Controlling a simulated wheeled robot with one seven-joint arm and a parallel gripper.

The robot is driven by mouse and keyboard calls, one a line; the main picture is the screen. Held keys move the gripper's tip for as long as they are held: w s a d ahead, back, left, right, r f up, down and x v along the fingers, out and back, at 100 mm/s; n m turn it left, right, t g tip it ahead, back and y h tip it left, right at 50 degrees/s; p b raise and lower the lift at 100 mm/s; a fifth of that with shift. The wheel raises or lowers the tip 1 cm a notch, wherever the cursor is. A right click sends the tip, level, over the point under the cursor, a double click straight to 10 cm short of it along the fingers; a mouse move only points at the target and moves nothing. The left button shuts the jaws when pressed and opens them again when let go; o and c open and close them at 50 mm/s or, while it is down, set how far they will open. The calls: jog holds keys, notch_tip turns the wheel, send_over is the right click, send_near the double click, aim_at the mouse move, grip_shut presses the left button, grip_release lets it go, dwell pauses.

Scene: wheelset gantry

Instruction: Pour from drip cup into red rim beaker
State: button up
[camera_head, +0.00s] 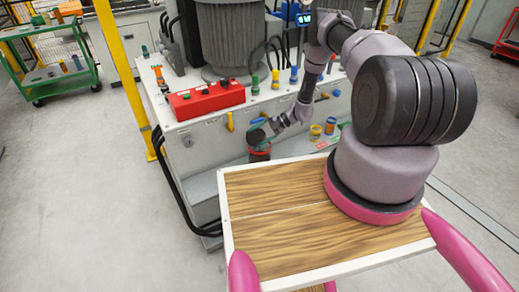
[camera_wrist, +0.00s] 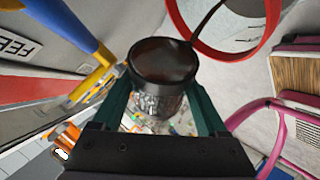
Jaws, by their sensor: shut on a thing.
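My gripper (camera_wrist: 165,108) is shut on a dark, glossy cup, the drip cup (camera_wrist: 163,62), between its two green fingers. In the head view the cup (camera_head: 257,135) is small and partly hidden by my gripper (camera_head: 263,126). The red rim beaker (camera_head: 260,156) is directly below the cup, beside the white machine base. In the wrist view its red rim (camera_wrist: 272,22) is a large ring at the upper right, to the right of the cup. How far the cup is tilted, and whether any liquid is flowing, I cannot tell.
A red control box (camera_head: 207,99) sits on the machine's ledge, left of my gripper. Several small coloured fittings and cups, one of them orange and blue (camera_head: 315,131), stand to the right. A yellow post (camera_head: 127,75) rises at the left. A wooden-topped surface (camera_head: 285,235) lies in front.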

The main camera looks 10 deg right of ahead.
jog(key=m+y, duration=0.1)
jog(key=w+d+m+g+y, duration=0.1)
jog(key=shift+w+d+r+y, duration=0.2)
jog(key=shift+w+y, duration=0.1)
jog(key=shift+y, duration=0.1)
jog(key=shift+s+a+r+n+h, duration=0.15)
jog(key=shift+s+a+n+h, duration=0.4)
jog(key=shift+h, duration=0.25)
jog(key=shift+s+f+n+t+h, duration=0.15)
jog(key=shift+f+n+t+h, duration=0.15)
jog(key=shift+n+t+h, duration=0.1)
jog(key=shift+a, duration=0.1)
